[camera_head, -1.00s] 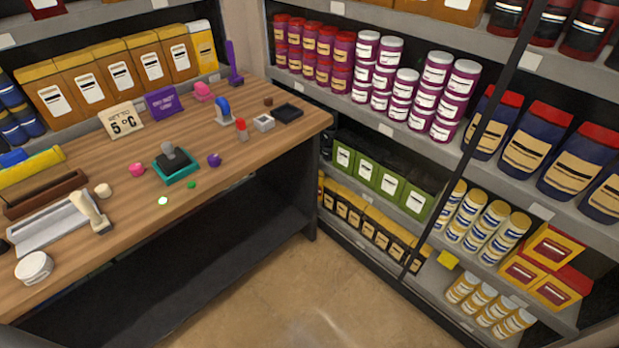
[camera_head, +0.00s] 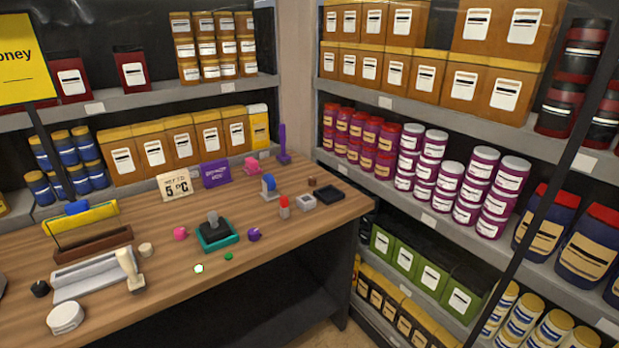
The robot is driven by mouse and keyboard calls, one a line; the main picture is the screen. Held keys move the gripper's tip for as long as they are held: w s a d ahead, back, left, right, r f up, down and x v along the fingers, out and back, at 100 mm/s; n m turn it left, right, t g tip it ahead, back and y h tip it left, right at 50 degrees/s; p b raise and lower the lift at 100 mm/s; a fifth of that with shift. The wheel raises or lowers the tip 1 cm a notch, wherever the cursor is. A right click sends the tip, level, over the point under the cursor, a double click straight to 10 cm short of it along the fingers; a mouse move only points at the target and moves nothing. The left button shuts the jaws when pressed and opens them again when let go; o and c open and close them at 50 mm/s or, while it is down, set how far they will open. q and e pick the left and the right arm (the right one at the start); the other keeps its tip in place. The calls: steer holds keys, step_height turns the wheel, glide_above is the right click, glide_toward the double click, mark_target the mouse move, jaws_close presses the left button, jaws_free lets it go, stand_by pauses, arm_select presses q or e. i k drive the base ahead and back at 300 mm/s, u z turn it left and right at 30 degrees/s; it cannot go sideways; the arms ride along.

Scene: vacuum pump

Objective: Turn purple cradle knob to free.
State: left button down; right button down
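A small purple knob (camera_head: 254,234) sits on the wooden table, just right of a dark block in a teal tray (camera_head: 218,242) with a grey handle on top. A pink knob (camera_head: 181,233) sits to the left of that tray. A tall purple upright piece (camera_head: 282,142) stands at the table's back right, with a pink object (camera_head: 252,165) to its left. I cannot tell which position the purple knob is turned to. Neither of my grippers is in view.
The table (camera_head: 150,318) also holds a purple sign (camera_head: 215,173), a "5 °C" sign (camera_head: 178,186), a blue-wheeled dispenser (camera_head: 269,186), a red-topped piece (camera_head: 284,206) and a black tray (camera_head: 329,195). A green disc (camera_head: 228,257) lies near the front edge. Stocked shelves stand behind and right.

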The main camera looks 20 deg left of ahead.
mark_target(253, 234)
steer(key=z, duration=0.05)
steer(key=k, duration=0.4)
steer(key=u, duration=0.25)
steer(key=i, duration=0.8)
steer(key=u, duration=0.55)
